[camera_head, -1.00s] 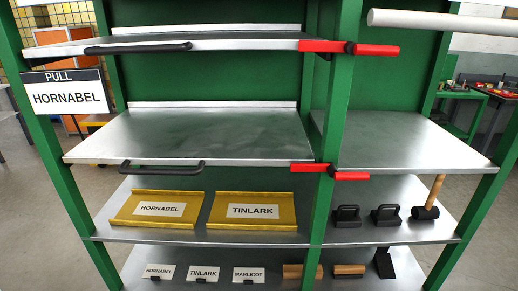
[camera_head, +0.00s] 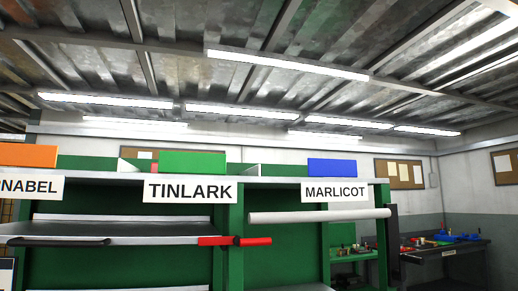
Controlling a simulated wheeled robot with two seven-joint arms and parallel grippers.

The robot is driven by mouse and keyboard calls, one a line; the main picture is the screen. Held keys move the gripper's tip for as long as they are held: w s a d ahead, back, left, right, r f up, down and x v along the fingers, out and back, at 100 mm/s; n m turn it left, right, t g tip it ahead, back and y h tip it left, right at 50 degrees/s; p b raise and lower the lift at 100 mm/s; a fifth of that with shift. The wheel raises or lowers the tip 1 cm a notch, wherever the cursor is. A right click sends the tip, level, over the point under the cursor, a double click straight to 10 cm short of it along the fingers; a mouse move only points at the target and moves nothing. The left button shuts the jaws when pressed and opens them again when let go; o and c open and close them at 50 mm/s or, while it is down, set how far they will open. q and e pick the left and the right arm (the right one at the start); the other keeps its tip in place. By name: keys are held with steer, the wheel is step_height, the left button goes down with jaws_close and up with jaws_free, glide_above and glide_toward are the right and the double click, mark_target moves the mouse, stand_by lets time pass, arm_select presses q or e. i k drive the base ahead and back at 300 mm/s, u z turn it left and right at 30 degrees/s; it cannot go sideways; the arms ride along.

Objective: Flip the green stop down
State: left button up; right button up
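A green block (camera_head: 193,163), which looks like the green stop, stands upright on top of the green rack, just above the TINLARK sign (camera_head: 189,191). An orange block (camera_head: 28,156) stands above the sign ending in NABEL at the left. A blue block (camera_head: 332,168) stands above the MARLICOT sign (camera_head: 335,191) at the right. Neither gripper shows in the head view.
A metal shelf with a black handle (camera_head: 58,241) and a red latch (camera_head: 234,241) is below the signs. A white roller (camera_head: 318,215) spans the right bay. A workbench (camera_head: 446,253) stands at the right. Ceiling lights hang above.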

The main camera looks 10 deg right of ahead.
mark_target(186, 163)
steer(key=z, duration=0.75)
steer(key=i, duration=0.45)
steer(key=u, duration=0.65)
steer(key=i, duration=0.95)
steer(key=u, duration=0.9)
